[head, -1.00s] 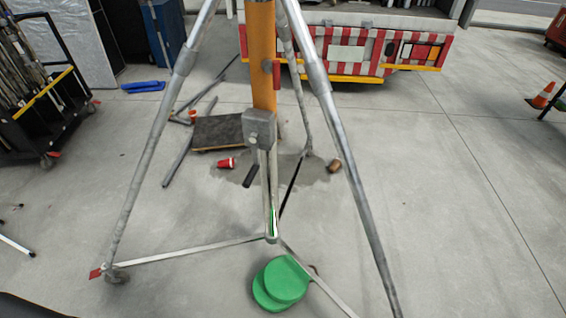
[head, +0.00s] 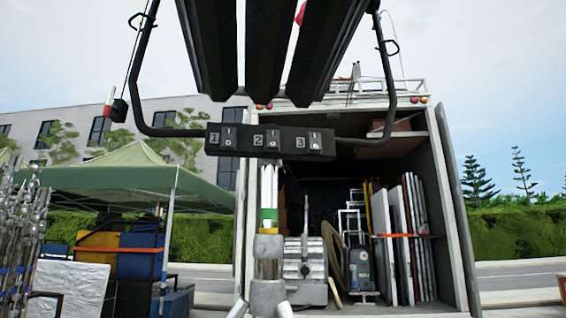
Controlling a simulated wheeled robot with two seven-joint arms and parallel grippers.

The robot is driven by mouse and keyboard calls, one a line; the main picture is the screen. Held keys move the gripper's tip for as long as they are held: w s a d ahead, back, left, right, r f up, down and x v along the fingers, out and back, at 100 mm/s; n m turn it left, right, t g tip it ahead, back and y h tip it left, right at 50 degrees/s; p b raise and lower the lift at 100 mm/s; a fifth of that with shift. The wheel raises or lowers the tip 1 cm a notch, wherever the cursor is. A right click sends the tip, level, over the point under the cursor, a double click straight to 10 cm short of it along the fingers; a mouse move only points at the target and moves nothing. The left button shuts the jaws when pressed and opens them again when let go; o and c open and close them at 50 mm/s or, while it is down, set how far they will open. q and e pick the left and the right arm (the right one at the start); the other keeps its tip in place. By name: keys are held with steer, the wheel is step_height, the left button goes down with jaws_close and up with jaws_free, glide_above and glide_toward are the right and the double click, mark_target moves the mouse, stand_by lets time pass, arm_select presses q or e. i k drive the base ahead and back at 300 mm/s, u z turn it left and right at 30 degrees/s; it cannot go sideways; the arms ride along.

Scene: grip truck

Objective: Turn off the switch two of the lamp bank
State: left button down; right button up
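The lamp bank (head: 272,45) hangs at the top middle of the head view, with dark long panels in a black tube frame. Below it is a black switch box (head: 245,141) with three switches labelled 1, 2 and 3. Switch two (head: 272,139) is in the middle, between switch one (head: 228,136) and switch three (head: 316,140). The switch positions are too small to tell. The silver stand (head: 268,270) rises below the box. Neither of my grippers is in view.
An open truck (head: 450,200) stands behind, loaded with boards (head: 405,240) and equipment. A green canopy tent (head: 125,180) and metal stands (head: 20,230) are at the left. The space right of the switch box looks free near me.

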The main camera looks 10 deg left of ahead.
mark_target(272, 140)
steer(key=z, duration=0.85)
steer(key=k, duration=0.7)
steer(key=u, duration=1.05)
steer(key=i, duration=0.5)
